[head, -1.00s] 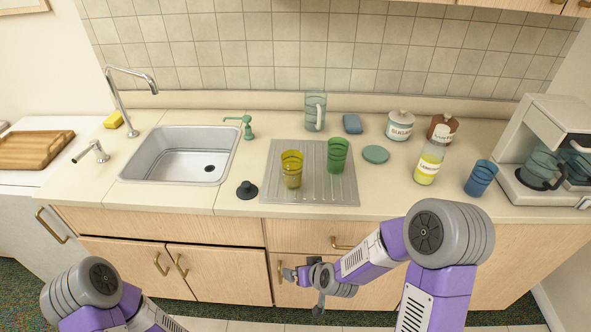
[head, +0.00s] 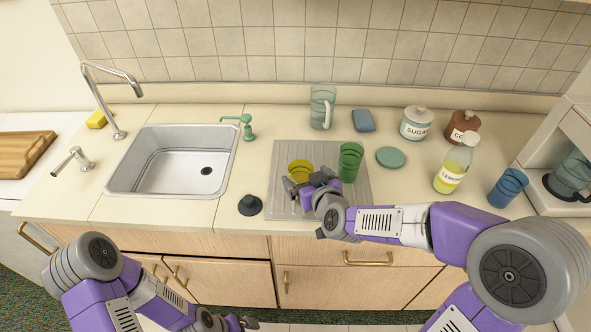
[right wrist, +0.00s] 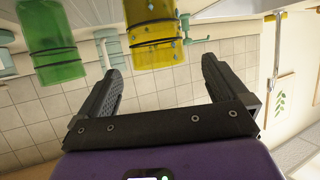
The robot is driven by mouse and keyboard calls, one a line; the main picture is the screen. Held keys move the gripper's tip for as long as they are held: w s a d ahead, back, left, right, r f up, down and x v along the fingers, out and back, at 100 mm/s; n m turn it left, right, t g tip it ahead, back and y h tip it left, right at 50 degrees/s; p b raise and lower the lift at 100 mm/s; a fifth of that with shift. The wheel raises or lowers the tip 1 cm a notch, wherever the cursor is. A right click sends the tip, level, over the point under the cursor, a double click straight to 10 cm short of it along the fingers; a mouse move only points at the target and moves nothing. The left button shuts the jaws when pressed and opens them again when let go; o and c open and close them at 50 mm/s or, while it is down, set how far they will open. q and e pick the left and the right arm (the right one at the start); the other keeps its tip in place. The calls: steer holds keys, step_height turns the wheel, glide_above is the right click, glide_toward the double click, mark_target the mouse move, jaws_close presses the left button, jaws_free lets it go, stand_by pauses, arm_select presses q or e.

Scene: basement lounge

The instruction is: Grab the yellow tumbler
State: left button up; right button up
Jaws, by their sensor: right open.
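The yellow tumbler (head: 300,167) stands on the ribbed drainboard (head: 281,205), its lower part hidden behind my right gripper in the head view. My right gripper (head: 309,184) is open and empty at the near side of the tumbler. In the right wrist view, which looks upside down, the yellow tumbler (right wrist: 152,28) is ahead of and between the open fingers (right wrist: 163,62), with small marks on its wall. I cannot tell whether a finger touches it. My left gripper (head: 236,322) is low at the bottom edge, in front of the cabinets, too small to read.
A green tumbler (head: 350,163) stands just right of the yellow one; it also shows in the right wrist view (right wrist: 50,40). A black stopper (head: 250,205) is left of the drainboard. A lemon bottle (head: 455,166) and blue tumbler (head: 507,188) stand right. The sink (head: 172,165) is left.

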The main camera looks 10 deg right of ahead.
mark_target(297, 166)
steer(key=b+x, duration=0.1)
steer(key=x, duration=0.6)
steer(key=shift+w+d, duration=0.1)
steer(key=c, duration=1.7)
